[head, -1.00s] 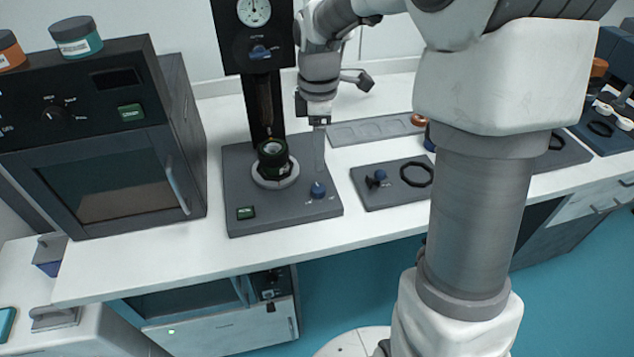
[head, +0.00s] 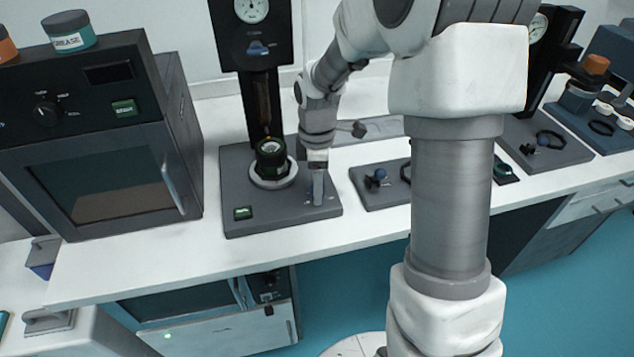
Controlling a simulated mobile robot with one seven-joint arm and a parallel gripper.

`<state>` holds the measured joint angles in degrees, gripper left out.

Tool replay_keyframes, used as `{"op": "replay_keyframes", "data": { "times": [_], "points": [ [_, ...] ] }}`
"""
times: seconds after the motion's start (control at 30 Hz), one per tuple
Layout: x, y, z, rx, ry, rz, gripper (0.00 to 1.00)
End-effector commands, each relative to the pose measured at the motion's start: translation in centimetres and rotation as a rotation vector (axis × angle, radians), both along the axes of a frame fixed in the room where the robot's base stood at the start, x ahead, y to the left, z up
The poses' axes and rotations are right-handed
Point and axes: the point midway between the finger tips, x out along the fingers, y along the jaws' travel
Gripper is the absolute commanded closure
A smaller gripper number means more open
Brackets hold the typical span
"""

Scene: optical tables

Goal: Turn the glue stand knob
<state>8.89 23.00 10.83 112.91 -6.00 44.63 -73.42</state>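The stand (head: 238,205) has a dark grey base on the bench, a black column with a round dial, and a dark ring-like part (head: 271,158) on a pale disc. A blue lever-like knob (head: 258,48) is on the column below the dial. My gripper (head: 318,190) points down over the right front of the base, where the small blue base knob sits. Its grey fingers cover nearly all of that knob. I cannot tell whether the fingers are closed on it or only around it. A green switch (head: 243,213) is at the base's front left.
A dark oven (head: 100,140) with jars on top stands to the left. A low plate with a blue knob (head: 375,178) lies just right of the stand. A grey tray (head: 375,130) is behind it. My arm hides part of the bench at right.

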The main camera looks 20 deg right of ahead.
Motion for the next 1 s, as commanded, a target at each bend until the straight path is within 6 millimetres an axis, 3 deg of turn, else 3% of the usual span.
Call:
{"op": "replay_keyframes", "data": {
  "times": [0.03,0.33,0.67,1.0],
  "points": [
    [0.01,0.00,0.02,0.000,0.000,0.000,0.44],
    [0.01,0.00,0.04,0.000,0.000,0.000,0.98],
    [0.00,0.01,0.07,0.000,0.000,-0.020,1.00],
    [0.01,-0.01,0.12,-0.001,0.000,-0.208,1.00]
  ]
}}
